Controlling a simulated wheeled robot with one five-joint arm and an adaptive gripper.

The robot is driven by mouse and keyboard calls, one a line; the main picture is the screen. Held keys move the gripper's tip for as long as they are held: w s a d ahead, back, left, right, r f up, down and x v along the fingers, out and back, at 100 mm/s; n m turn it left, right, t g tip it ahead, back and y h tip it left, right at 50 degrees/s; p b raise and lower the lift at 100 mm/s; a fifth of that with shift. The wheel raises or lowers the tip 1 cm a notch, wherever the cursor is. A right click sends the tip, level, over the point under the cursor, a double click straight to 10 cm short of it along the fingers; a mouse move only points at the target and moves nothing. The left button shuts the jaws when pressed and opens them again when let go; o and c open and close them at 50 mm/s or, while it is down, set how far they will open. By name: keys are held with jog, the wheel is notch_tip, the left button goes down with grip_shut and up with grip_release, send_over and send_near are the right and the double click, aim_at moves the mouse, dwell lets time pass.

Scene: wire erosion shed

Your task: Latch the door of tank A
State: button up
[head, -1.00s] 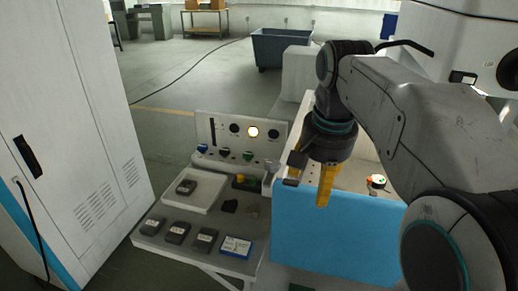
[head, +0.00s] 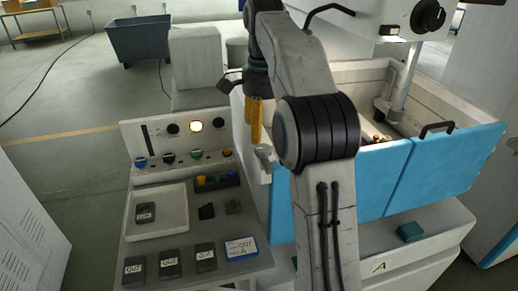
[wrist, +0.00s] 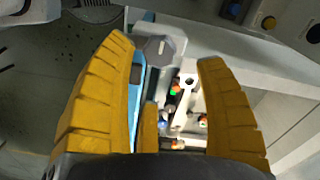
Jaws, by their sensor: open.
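Tank A (head: 455,103) is an open-topped pale tank at the right of the head view, with blue front panels. A black bar handle (head: 437,128) sits on top of the right blue panel (head: 445,168); a seam separates it from the left panel (head: 375,180). I cannot tell whether the door is flush. A grey lever-like piece (head: 265,155) stands at the tank's left end, just below my gripper (head: 255,120). In the wrist view, my gripper (wrist: 165,51) is open, its yellow fingers either side of a grey faceted knob (wrist: 158,50), without clear contact.
A bench (head: 130,225) at left carries a control panel (head: 185,145), a white tray (head: 157,228), and several dark blocks. A blue-and-white card (head: 241,248) lies on it. A green block (head: 410,232) rests on the ledge below the tank.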

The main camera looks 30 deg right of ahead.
aim_at(263, 148)
jog(key=shift+f+b, duration=0.8)
jog(key=shift+f, duration=2.2)
jog(key=c, duration=1.2)
